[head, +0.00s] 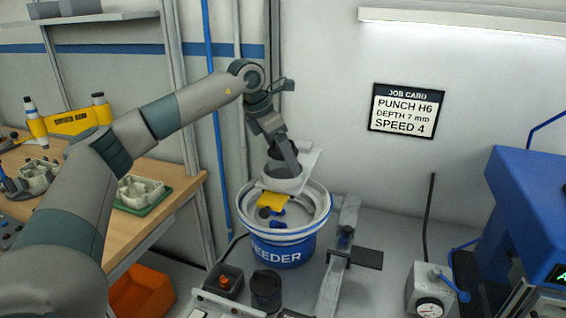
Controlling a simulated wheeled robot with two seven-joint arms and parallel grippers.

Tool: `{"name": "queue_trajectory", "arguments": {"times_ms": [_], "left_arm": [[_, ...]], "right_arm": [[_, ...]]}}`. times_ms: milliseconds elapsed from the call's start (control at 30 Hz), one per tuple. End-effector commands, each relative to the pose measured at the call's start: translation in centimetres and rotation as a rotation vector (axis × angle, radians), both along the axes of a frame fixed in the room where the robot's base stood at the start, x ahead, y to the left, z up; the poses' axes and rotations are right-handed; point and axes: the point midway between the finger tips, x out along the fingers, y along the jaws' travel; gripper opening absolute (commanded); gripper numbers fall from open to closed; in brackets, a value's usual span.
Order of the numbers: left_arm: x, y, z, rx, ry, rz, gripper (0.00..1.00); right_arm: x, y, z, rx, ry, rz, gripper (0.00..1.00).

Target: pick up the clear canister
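My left arm comes in from the left, and its gripper (288,165) points down over the white-rimmed blue feeder bowl (281,249). The gripper's end overlaps a pale, cup-like part with a dark opening (283,183) above the bowl; I cannot tell whether they touch or whether the fingers are open. I cannot make out a clearly see-through canister. A small dark round container (266,289) stands in front of the feeder; I cannot tell if it is the clear canister. My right gripper is not in view.
A yellow piece (271,201) and blue pieces show at the bowl. A wooden bench (165,165) with a green tray (143,202) is at the left, above an orange bin (142,293). A rail with a dark plate (353,258) and a blue machine (535,200) stand to the right.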

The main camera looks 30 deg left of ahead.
Motion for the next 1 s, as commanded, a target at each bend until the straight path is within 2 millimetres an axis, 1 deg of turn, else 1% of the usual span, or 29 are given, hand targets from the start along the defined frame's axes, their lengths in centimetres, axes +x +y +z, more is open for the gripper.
{"name": "queue_trajectory", "arguments": {"times_ms": [100, 367, 400, 467, 500, 567, 867, 1000], "left_arm": [[0.0, -0.01, -0.03, 0.0, 0.0, 0.0, 0.84], [0.0, -0.01, 0.0, 0.0, 0.0, 0.0, 0.84], [0.0, -0.01, 0.0, 0.0, 0.0, 0.0, 0.74], [0.0, -0.01, 0.01, 0.0, 0.0, 0.0, 0.6], [0.0, -0.01, 0.0, 0.0, 0.0, 0.0, 0.5], [0.0, -0.01, 0.01, 0.0, 0.0, 0.0, 0.38], [0.02, -0.01, 0.1, -0.001, -0.001, 0.0, 0.38], [0.06, -0.06, 0.55, -0.001, -0.002, -0.001, 0.38]], "right_arm": [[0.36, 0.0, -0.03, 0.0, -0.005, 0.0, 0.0], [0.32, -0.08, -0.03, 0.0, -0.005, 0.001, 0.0], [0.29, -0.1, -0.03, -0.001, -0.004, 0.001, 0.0], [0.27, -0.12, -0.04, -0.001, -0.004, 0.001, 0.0], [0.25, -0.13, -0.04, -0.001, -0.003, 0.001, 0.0], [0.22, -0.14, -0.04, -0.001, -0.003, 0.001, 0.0], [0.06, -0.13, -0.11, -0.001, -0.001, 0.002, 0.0], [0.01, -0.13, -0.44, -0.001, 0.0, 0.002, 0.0]]}}
